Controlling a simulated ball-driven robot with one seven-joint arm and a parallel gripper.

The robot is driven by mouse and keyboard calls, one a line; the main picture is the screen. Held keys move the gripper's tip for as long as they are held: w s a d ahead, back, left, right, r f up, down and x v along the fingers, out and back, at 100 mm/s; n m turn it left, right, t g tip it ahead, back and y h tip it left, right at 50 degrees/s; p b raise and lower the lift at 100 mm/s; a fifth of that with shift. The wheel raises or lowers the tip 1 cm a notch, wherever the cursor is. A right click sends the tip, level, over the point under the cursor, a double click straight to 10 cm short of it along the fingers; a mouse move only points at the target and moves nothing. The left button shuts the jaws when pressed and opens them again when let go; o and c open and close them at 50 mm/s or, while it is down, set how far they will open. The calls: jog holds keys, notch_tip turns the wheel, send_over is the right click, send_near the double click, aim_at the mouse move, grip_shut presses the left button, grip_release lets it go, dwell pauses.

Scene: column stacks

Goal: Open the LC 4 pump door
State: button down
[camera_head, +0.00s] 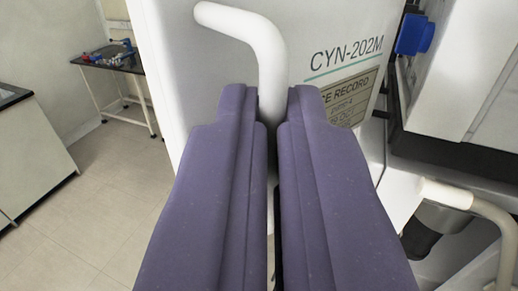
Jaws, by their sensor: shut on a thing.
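A white door panel (205,85) marked "CYN-202M" fills the upper middle of the head camera view. A white bent tubular handle (262,40) shows in front of it, and its lower part runs down between my gripper's fingers. My gripper (272,105) has two purple fingers, shut on the handle's vertical part. The fingers hide the handle's lower part and the bottom of the panel. I cannot tell from the visible text whether this panel is the LC 4 pump door. A service record label (355,100) is on its right side.
To the right stand light and dark instrument parts with a blue piece (414,34) and another pale tubular handle (447,193). At the left are a bench with small items (110,58), a cabinet (35,150) and clear tiled floor (105,210).

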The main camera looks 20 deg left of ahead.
jog(key=c, duration=1.3)
grip_release()
jog(key=shift+w+d+f, duration=0.1)
jog(key=shift+w, duration=0.5)
jog(key=shift+s, duration=0.2)
